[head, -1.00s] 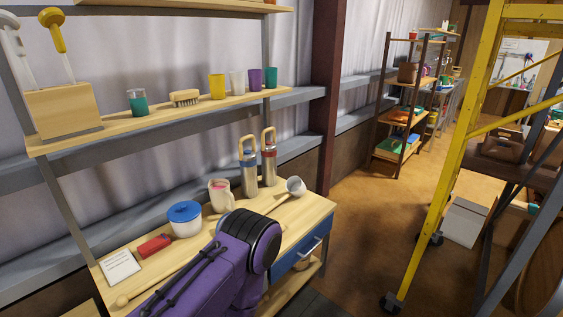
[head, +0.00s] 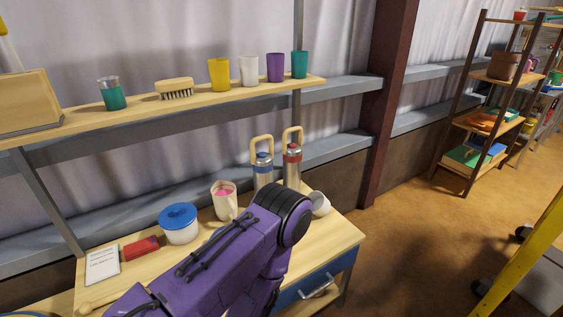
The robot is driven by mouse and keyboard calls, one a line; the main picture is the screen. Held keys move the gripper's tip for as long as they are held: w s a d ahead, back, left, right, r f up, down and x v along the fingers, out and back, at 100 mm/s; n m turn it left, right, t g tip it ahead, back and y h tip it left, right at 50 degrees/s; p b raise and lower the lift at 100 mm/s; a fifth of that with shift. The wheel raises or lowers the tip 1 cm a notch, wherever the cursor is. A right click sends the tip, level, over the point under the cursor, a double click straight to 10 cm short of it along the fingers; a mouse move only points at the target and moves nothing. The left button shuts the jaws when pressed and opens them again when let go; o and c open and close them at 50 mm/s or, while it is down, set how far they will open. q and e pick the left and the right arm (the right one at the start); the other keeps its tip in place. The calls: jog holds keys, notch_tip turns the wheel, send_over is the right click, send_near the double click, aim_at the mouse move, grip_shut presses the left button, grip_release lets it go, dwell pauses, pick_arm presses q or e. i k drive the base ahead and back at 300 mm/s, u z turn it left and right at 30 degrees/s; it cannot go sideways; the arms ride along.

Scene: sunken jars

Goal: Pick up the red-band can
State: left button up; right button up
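The red-band can (head: 292,168) is a tall metal flask with a red band near its top and a pale wooden loop handle above. It stands upright at the back of the wooden table in the head view. A similar can with a blue band (head: 263,168) stands just left of it. My purple arm crosses in front of the table and hides part of the blue-band can's lower body. Neither gripper shows.
On the table (head: 335,240) are a cream mug (head: 224,203), a blue-lidded white pot (head: 179,224), a red-handled tool (head: 141,247), a card (head: 102,265) and a white cup-shaped thing (head: 320,204). A shelf above (head: 140,113) holds several cups. Floor is open to the right.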

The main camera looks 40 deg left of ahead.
aim_at(292, 152)
jog(key=u, duration=0.6)
jog(key=i, duration=0.85)
jog(key=u, duration=0.9)
